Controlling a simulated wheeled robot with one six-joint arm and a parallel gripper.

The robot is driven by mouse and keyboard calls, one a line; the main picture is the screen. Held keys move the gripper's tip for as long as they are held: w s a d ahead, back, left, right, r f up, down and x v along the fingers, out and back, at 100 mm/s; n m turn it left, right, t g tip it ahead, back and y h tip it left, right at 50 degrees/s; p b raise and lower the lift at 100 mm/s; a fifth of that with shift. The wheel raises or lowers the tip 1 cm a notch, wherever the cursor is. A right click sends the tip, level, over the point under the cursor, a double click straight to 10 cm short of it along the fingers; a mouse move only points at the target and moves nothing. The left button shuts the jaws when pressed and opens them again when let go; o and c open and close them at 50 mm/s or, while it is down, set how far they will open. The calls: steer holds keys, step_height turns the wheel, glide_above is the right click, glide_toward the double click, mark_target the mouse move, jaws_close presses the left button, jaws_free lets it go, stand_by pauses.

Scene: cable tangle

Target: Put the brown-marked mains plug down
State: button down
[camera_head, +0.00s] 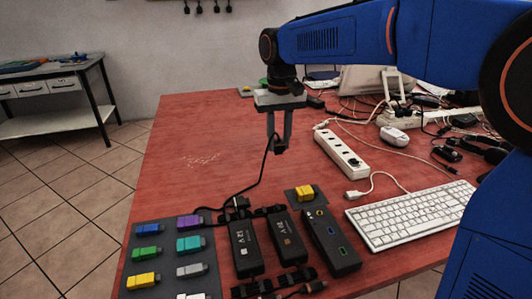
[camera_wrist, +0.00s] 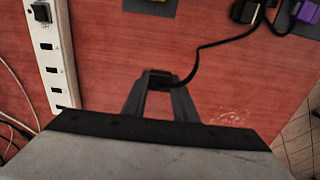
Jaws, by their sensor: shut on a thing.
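My gripper (camera_head: 279,138) is shut on a small black mains plug (camera_head: 281,149), and it also shows in the wrist view (camera_wrist: 158,92) with the plug (camera_wrist: 158,77) between its fingertips. No brown mark on the plug can be made out. Its black cable (camera_head: 263,170) runs down and left to the black power bricks. The plug appears over the bare red table (camera_head: 190,130), left of the white power strip (camera_head: 340,154). I cannot tell how high it is. The strip shows at the left of the wrist view (camera_wrist: 54,60), apart from the plug, with a black block at one end.
Black power bricks (camera_head: 245,248) and a mat of coloured USB sticks (camera_head: 167,260) lie in front. A white keyboard (camera_head: 410,215), a mouse (camera_head: 394,136) and tangled cables crowd the right. The table's left middle is clear.

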mark_target(278, 154)
steer(key=shift+f, duration=2.9)
steer(key=shift+f, duration=0.1)
steer(key=c, duration=1.4)
jaws_free()
step_height(278, 154, up, 12)
steer(key=shift+r, duration=0.15)
